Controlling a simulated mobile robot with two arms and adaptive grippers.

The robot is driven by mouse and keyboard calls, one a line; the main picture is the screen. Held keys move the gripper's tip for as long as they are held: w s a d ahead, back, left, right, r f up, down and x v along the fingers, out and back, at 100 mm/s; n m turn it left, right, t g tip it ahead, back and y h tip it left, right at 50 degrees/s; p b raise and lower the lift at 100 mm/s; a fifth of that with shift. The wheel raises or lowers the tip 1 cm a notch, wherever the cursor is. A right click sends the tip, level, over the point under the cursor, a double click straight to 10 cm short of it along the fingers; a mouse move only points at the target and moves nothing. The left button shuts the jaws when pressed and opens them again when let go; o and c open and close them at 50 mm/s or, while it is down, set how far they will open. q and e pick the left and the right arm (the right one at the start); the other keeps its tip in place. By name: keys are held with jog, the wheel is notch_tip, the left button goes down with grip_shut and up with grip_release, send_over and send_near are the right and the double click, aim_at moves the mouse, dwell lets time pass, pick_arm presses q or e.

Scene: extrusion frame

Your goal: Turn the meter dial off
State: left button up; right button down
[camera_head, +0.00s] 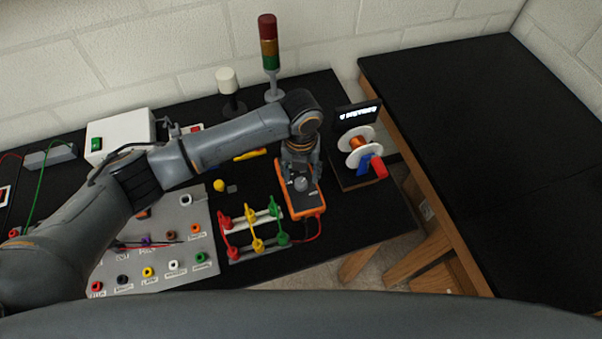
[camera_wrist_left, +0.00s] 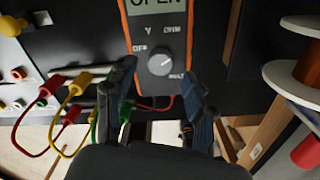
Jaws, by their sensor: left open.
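The orange and black meter (camera_head: 318,207) lies on the black table under my left gripper. In the left wrist view the meter (camera_wrist_left: 188,72) shows a display reading "OPEN" at the top. The dial (camera_head: 301,184) also shows in the head view, just below the fingers. My left gripper (camera_head: 303,172) points down over the dial. In the left wrist view its fingers (camera_wrist_left: 160,85) are apart, on either side of the dial's lower part. My right gripper is not visible.
Red, yellow and green plug leads (camera_head: 252,225) stand left of the meter. A spool stand (camera_head: 358,140) is to its right. A signal tower (camera_head: 269,55) stands behind. A second black table (camera_head: 480,130) on the right is mostly bare.

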aim_at(301, 182)
pick_arm(q)
notch_tip(301, 182, down, 2)
jog(key=shift+f, duration=0.5)
jog(key=shift+c, duration=0.2)
grip_shut()
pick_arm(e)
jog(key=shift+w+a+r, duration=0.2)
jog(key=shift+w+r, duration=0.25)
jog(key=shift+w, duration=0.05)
